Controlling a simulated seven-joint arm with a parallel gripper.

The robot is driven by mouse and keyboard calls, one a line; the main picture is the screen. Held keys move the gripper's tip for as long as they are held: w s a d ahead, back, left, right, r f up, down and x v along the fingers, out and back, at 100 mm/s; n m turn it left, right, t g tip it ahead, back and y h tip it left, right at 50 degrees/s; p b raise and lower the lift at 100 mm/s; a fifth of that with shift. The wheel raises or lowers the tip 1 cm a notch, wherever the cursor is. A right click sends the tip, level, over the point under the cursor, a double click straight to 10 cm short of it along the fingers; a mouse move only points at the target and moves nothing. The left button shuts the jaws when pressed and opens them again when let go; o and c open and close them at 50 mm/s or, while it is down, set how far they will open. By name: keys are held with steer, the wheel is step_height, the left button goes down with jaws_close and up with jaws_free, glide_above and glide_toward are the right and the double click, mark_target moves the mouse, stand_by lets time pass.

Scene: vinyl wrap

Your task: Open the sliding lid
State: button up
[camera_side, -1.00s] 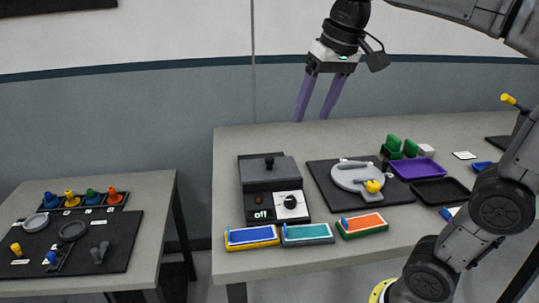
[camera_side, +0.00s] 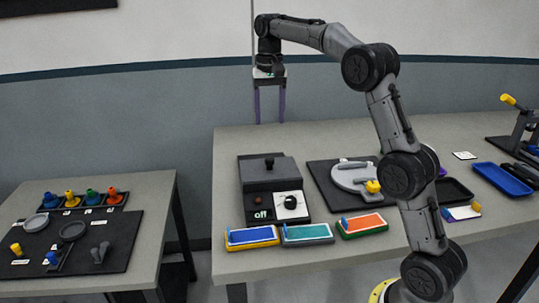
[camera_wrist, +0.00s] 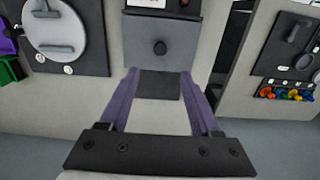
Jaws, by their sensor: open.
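The sliding lid (camera_side: 268,174) is a dark grey plate with a black knob (camera_side: 269,162) on top. It covers the back part of a box on the table, behind a white panel with a black dial (camera_side: 290,202). In the wrist view the lid (camera_wrist: 160,30) and its round knob (camera_wrist: 160,47) lie straight ahead, beyond the fingertips. My gripper (camera_side: 270,121) has two purple fingers, set apart with nothing between them. It hangs pointing down above and behind the box, clear of the knob. It also shows in the wrist view (camera_wrist: 159,72).
A black board with a round grey disc (camera_side: 350,178) sits right of the box. Blue (camera_side: 252,236), teal (camera_side: 307,232) and orange (camera_side: 362,223) trays line the front edge. A second table (camera_side: 150,230) stands left across a gap. The space behind the box is clear.

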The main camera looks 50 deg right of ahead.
mark_target(269, 159)
step_height(269, 159, down, 12)
steer(key=shift+f, duration=0.25)
stand_by(0.3)
jaws_close()
steer(key=shift+r, duration=0.1)
stand_by(1.2)
